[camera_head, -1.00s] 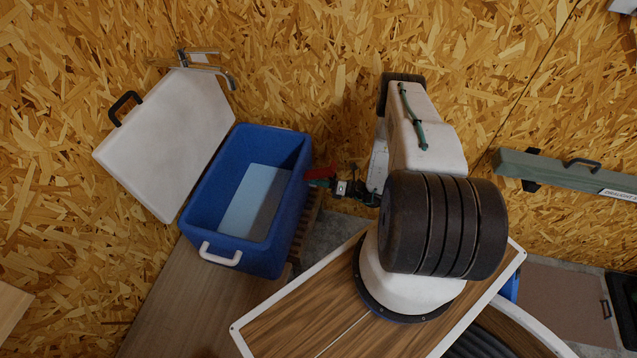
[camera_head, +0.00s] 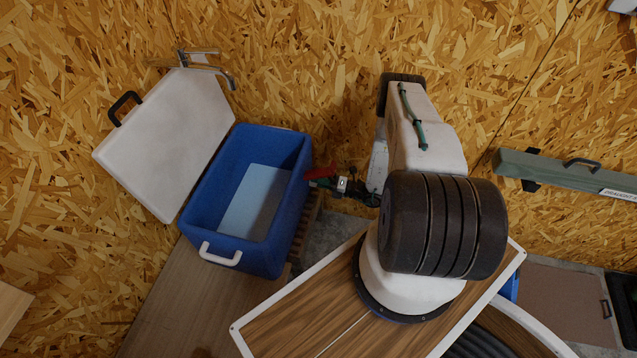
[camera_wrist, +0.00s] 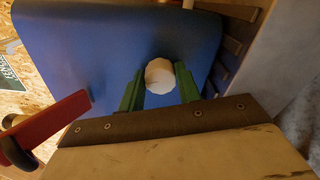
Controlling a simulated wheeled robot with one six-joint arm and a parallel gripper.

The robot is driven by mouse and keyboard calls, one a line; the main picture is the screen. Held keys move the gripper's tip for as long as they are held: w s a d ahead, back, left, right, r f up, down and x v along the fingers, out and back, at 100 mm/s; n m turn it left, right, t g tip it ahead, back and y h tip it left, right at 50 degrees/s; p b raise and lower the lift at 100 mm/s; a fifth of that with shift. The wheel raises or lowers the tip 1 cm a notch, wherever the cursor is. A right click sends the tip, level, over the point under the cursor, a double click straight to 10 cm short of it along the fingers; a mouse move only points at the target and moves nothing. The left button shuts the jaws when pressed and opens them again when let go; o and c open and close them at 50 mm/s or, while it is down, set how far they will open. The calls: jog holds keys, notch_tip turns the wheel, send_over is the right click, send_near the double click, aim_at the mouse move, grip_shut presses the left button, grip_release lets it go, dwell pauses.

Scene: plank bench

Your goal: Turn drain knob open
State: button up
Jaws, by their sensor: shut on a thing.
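A blue cooler (camera_head: 285,240) stands on the plank bench at left with its white lid (camera_head: 165,140) open. Pale blue water or floor shows inside it. In the wrist view the cooler's blue side (camera_wrist: 75,55) fills the upper part, with the white ridged drain knob (camera_wrist: 159,76) on it. My gripper (camera_head: 316,180) is at the cooler's right side; in the wrist view its green fingers (camera_wrist: 160,88) stand on either side of the knob and are shut on it. In the head view the knob is hidden.
A red bar (camera_wrist: 50,122) shows beside my gripper. A metal tap (camera_head: 205,68) is on the wall behind the lid. The chipboard wall (camera_head: 310,60) is close behind. Wooden slats (camera_wrist: 232,45) lie beside the cooler.

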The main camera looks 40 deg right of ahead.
jog(key=o, duration=1)
jog(key=shift+c, duration=0.2)
jog(key=v, duration=0.7)
jog(key=shift+s+d, duration=0.25)
jog(key=shift+s, duration=0.1)
